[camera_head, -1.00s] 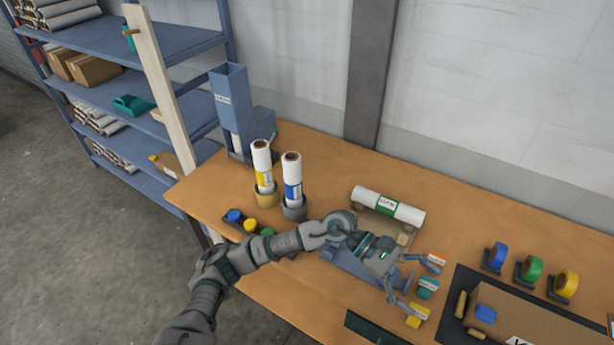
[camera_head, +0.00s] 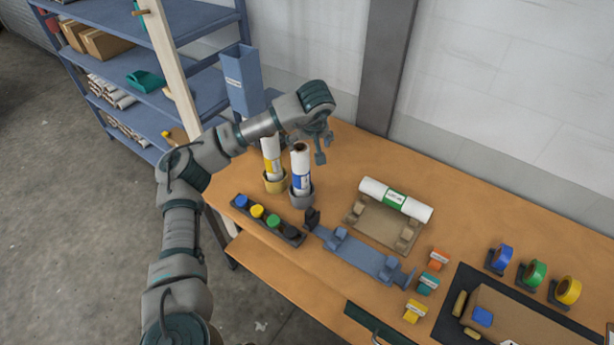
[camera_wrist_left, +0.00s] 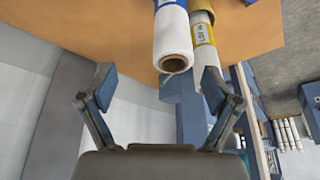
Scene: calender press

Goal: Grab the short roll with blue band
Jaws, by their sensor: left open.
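The short white roll with a blue band (camera_head: 301,171) stands upright in a grey cup (camera_head: 302,196) on the table. My left gripper (camera_head: 322,147) is open and empty, just above and beside the blue-band roll's top. In the left wrist view, the blue-band roll's open end (camera_wrist_left: 173,64) faces me, beyond and between the spread fingers (camera_wrist_left: 160,92). The yellow-band roll (camera_wrist_left: 205,50) is right beside it there. My right gripper is not in view.
A green-banded roll (camera_head: 395,198) lies on a tan cradle (camera_head: 380,226). A blue empty cradle (camera_head: 360,257) lies in front. A dark tray of coloured caps (camera_head: 267,220) is left of it. A blue upright box (camera_head: 242,80) stands behind.

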